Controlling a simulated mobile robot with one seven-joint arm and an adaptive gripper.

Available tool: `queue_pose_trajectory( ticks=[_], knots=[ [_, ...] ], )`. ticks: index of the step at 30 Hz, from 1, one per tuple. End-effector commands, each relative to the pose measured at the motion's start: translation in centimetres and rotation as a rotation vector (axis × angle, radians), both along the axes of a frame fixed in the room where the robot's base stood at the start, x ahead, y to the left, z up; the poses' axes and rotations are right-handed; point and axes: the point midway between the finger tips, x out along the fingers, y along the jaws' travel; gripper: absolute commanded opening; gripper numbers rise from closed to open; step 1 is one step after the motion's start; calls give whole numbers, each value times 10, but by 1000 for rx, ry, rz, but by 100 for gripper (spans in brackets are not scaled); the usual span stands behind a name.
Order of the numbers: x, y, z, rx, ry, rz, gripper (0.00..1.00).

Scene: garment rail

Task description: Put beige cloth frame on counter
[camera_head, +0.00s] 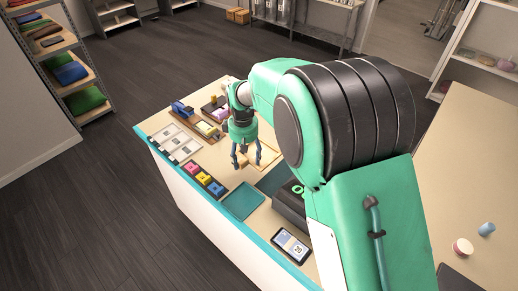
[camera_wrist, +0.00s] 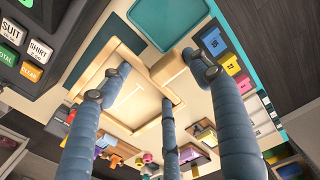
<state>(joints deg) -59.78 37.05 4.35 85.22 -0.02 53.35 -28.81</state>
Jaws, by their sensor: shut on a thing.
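The beige cloth frame (camera_wrist: 112,118) is a pale panel with a light wooden rim and a "T"-like mark. In the wrist view it lies below and among my fingers. A light wooden block (camera_wrist: 172,68) is at one of its edges, between my fingertips. In the head view the frame (camera_head: 267,158) is partly hidden by my gripper (camera_head: 246,164). In the wrist view my gripper (camera_wrist: 158,76) is shut on the frame by this block-like part. The counter (camera_head: 213,156) is beige with a teal edge. I cannot tell whether the frame touches it.
A teal tray (camera_head: 241,200), a dark register (camera_head: 291,205) and a tablet (camera_head: 291,245) are at the near side. Yellow, pink and blue boxes (camera_head: 203,178), white cards (camera_head: 178,147) and trays of small items (camera_head: 205,127) stand left and behind. Bare counter around the frame is limited.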

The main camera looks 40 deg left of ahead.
Motion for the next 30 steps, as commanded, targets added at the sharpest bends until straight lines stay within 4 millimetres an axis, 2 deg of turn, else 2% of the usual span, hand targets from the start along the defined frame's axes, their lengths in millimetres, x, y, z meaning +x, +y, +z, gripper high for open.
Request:
queue_pose_trajectory(
  ticks=[1, 12, 16, 21, 30],
  knots=[
    [-9, 5, 0, 0, 0, 31, 33],
    [-6, 3, -76, -3, 2, 26, 33],
    [-6, 3, -97, -2, 1, 25, 33],
    [-6, 3, -109, 0, 0, 25, 33],
    [-6, 3, -110, 0, 0, 25, 33]
  ],
)
